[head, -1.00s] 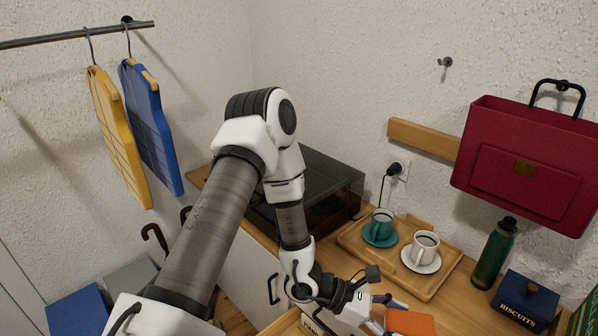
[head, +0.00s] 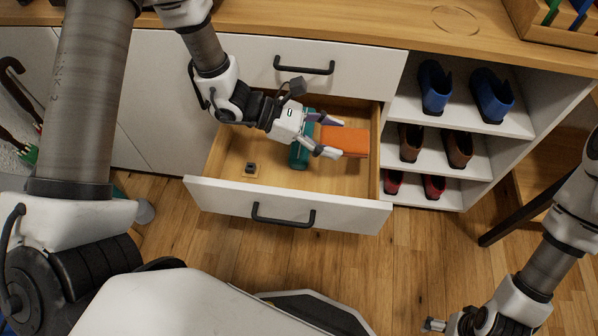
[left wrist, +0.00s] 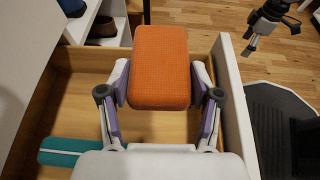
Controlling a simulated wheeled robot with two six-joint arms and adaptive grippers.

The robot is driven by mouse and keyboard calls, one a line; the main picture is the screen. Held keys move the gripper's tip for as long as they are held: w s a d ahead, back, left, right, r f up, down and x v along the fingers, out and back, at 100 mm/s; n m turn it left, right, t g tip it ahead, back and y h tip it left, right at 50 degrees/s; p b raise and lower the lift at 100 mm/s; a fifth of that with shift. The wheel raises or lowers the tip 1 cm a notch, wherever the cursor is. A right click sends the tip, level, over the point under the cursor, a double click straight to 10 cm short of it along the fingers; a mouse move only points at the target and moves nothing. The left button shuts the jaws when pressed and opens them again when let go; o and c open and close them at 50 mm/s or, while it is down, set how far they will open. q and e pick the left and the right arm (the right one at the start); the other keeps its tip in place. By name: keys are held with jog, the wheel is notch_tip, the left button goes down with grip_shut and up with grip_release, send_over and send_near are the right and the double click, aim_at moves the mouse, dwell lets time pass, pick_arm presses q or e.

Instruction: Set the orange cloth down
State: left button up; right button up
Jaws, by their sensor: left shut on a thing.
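The orange cloth (head: 352,142) is a thick folded block with a woven texture. My left gripper (head: 338,138) is shut on it, one finger against each long side, in the head view. The left wrist view shows the same cloth (left wrist: 160,66) between the pads. The cloth is over the right part of an open wooden drawer (head: 285,205); its height above the drawer floor is hard to tell. My right gripper (left wrist: 271,30) looks open and empty in the left wrist view, outside the drawer; it is partly cut off in the head view.
A teal cylinder-like thing (head: 300,156) lies in the drawer beside the gripper. A small dark item (head: 250,168) sits at its left. Shelves with blue shoes (head: 434,88) and brown shoes (head: 411,143) stand right of the drawer. The drawer floor's front middle is bare.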

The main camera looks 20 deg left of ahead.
aim_at(327, 184)
pick_arm(q)
jog(key=shift+g, duration=0.3)
jog(key=f+b, duration=0.1)
jog(key=f, duration=0.3)
jog(key=f+b, duration=0.1)
jog(key=f, duration=0.3)
jog(key=f+b, duration=0.2)
jog(key=f, duration=0.3)
jog(key=shift+d, duration=0.35)
pick_arm(e)
notch_tip(327, 184, down, 6)
jog(key=shift+f, duration=0.15)
pick_arm(q)
jog(key=shift+s, duration=0.1)
pick_arm(e)
jog(key=shift+f, duration=0.1)
pick_arm(q)
jog(key=shift+f+b, duration=0.55)
jog(key=shift+b, duration=0.1)
pick_arm(e)
jog(key=shift+f, duration=0.45)
pick_arm(q)
jog(key=shift+s, duration=0.1)
jog(key=o, duration=1)
jog(key=shift+s+f, duration=0.1)
jog(key=shift+o, duration=0.2)
